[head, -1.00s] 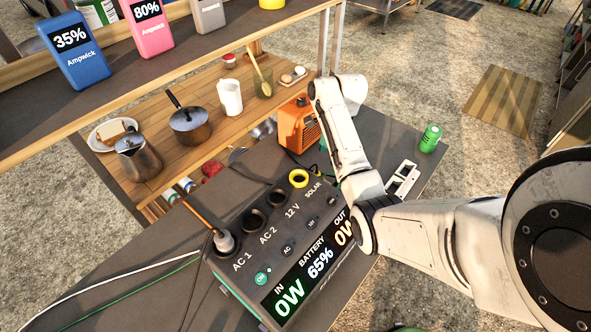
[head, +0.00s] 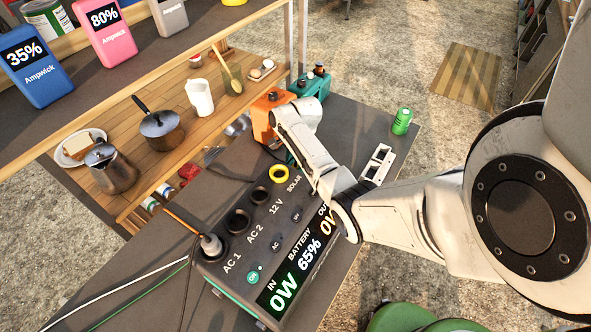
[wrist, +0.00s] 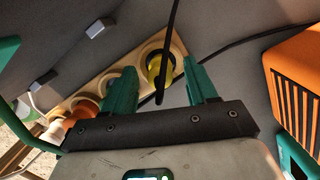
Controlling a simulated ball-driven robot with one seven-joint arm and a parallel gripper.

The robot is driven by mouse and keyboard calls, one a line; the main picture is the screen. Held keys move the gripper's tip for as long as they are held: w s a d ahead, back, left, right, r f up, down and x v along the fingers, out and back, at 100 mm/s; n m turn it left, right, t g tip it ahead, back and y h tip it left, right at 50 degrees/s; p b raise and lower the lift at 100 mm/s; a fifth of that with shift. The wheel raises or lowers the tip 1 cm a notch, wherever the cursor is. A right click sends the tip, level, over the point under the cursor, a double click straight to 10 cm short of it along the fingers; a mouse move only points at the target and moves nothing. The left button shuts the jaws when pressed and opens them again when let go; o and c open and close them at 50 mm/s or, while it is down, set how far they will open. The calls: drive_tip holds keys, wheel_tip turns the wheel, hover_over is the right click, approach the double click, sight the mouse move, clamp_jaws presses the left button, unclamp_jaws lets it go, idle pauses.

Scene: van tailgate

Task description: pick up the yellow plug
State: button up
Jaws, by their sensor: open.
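In the wrist view, the yellow plug (wrist: 154,66) sits in a round socket of a beige strip (wrist: 134,62). A black cable crosses in front of it. My gripper (wrist: 158,68) has its teal fingers spread, one either side of the plug in the picture; nothing is held. I cannot tell how far the tips are from the plug. In the head view, my arm hides most of the gripper and I cannot make out the plug's body.
An orange box (head: 267,115) stands close beyond my gripper; it is also at the right in the wrist view (wrist: 298,85). A green can (head: 402,121) and a white outlet piece (head: 377,163) stand right of my arm. A grey plug with an orange cable fills AC 1 (head: 211,246).

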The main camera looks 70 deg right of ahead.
drive_tip(key=shift+f, duration=0.5)
clamp_jaws()
drive_tip(key=shift+r, duration=0.1)
